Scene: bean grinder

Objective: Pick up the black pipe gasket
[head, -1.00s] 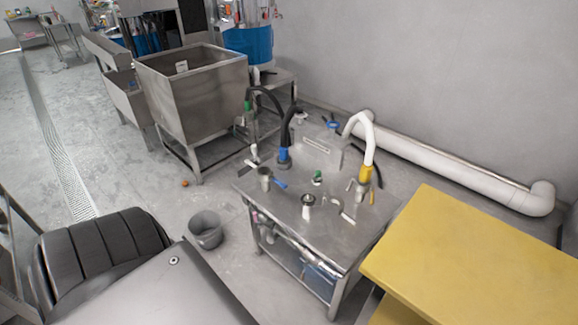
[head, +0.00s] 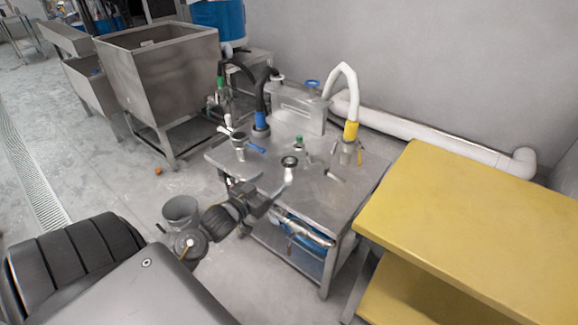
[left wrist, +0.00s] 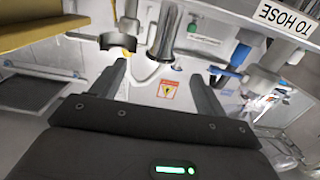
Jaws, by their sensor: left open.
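A black ring that looks like the pipe gasket (head: 289,161) sits at the top of a short pale upright pipe on the steel table (head: 325,192). In the left wrist view a dark curved ring (left wrist: 120,42) shows past the left finger; I cannot tell if it is the same piece. My left gripper (head: 265,199) is at the table's near edge, in front of the short pipe. In the left wrist view my left gripper (left wrist: 163,84) has its two black fingers apart with nothing between them. My right gripper is not in view.
Hoses with a blue collar (head: 260,121) and a yellow collar (head: 351,131) rise at the table's back and right. A blue-handled fitting (head: 240,144) stands at the left. A yellow table (head: 460,210) is at the right, and a grey bucket (head: 181,211) stands on the floor.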

